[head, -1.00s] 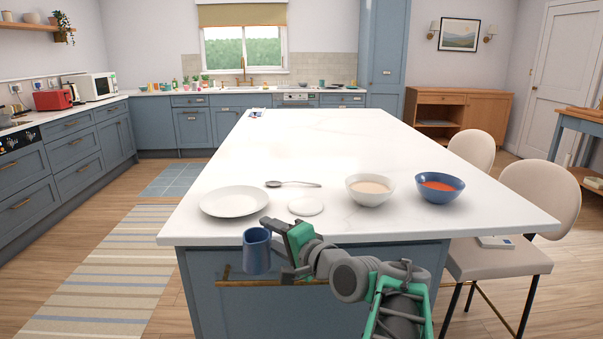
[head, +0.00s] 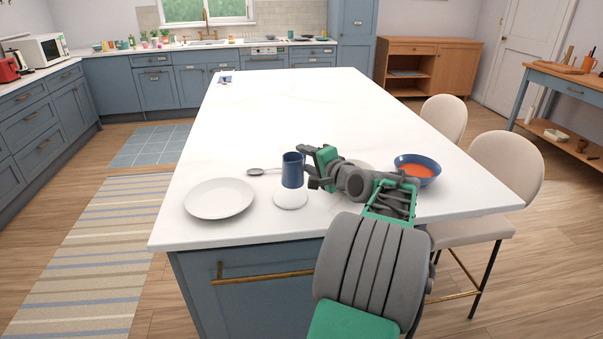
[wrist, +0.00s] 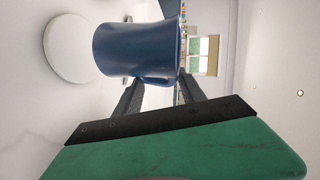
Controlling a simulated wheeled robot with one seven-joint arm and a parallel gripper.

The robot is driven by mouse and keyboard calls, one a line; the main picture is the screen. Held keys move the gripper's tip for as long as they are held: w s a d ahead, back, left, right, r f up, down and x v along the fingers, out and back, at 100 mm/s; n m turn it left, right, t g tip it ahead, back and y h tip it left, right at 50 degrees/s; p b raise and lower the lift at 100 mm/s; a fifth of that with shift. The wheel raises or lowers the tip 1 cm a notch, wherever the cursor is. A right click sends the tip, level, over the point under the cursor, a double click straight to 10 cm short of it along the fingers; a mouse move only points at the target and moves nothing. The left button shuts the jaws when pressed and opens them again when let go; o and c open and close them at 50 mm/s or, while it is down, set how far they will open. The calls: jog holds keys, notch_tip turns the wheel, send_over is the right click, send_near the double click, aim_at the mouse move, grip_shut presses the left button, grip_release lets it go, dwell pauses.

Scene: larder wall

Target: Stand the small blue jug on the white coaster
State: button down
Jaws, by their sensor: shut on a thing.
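The small blue jug (head: 292,171) is upright, held above the island top; it also shows large in the wrist view (wrist: 135,52). My gripper (head: 309,172) is shut on its right side in the head view. The white coaster (head: 290,200) lies flat on the island below the jug; the wrist view also shows it (wrist: 72,48). The jug seems to hover over the coaster's far part with a gap under its base. How high it is, I cannot tell exactly.
A white plate (head: 219,199) lies left of the coaster and a spoon (head: 257,171) behind it. My arm mostly hides a pale bowl (head: 362,164). A blue bowl with orange-red contents (head: 417,170) stands to the right.

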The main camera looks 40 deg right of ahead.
jog(key=shift+w+d+f, duration=0.25)
jog(key=shift+w+f, duration=0.5)
jog(key=shift+f, duration=0.15)
jog(key=shift+w+f, duration=0.15)
jog(key=shift+f, duration=0.75)
jog(key=shift+w+f, duration=0.15)
jog(key=shift+f, duration=0.75)
jog(key=shift+f, duration=0.1)
jog(key=c, duration=0.7)
grip_release()
jog(key=v, duration=1.2)
